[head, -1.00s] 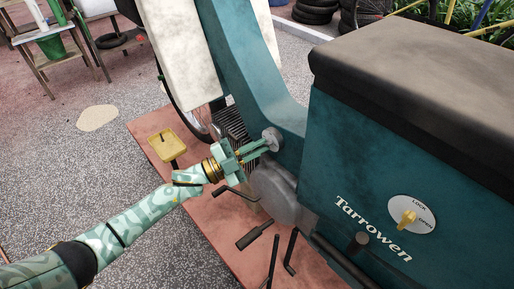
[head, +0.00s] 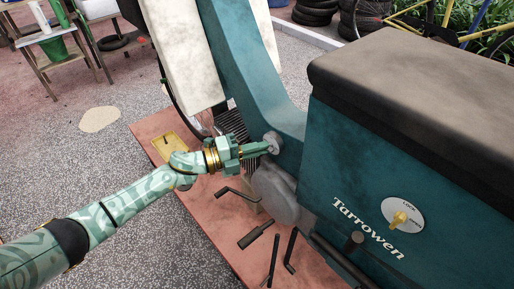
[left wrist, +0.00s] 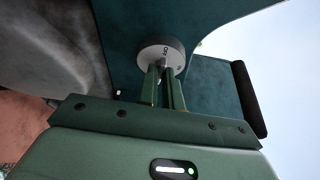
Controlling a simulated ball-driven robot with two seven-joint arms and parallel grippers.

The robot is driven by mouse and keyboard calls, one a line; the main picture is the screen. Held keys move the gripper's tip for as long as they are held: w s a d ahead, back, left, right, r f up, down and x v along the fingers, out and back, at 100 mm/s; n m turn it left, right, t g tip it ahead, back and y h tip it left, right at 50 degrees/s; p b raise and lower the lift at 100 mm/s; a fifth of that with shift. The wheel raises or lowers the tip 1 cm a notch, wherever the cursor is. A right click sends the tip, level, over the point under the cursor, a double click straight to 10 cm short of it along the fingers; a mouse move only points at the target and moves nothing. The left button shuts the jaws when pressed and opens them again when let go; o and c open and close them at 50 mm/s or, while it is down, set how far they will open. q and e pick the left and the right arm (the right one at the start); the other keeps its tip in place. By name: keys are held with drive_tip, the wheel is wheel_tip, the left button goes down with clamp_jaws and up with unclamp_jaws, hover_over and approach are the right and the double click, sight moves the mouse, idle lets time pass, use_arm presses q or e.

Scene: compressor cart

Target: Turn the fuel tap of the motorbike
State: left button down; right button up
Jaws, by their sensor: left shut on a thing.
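The teal motorbike (head: 390,150) fills the right of the head view. Its fuel tap is a small round grey disc (head: 273,138) on the frame above the engine. In the left wrist view the tap's disc (left wrist: 153,47) shows the letters OFF on its face. My left gripper (head: 264,148) reaches the tap from the left. Its two fingers (left wrist: 164,75) are close together at the disc's face, shut on the tap's handle, which they mostly hide. My right gripper is not in view.
A dial (head: 403,216) with a yellow knob, marked LOCK, sits on the side panel. Pedals and levers (head: 258,236) stick out below the engine over a reddish mat (head: 215,230). A yellow tray (head: 165,148) lies partly behind my arm.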

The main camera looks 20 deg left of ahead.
use_arm(q)
drive_tip(key=shift+d, duration=0.1)
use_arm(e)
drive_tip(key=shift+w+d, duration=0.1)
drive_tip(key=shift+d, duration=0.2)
use_arm(q)
drive_tip(key=c, duration=1.6)
unclamp_jaws()
drive_tip(key=shift+d, duration=0.1)
drive_tip(key=shift+o, duration=0.2)
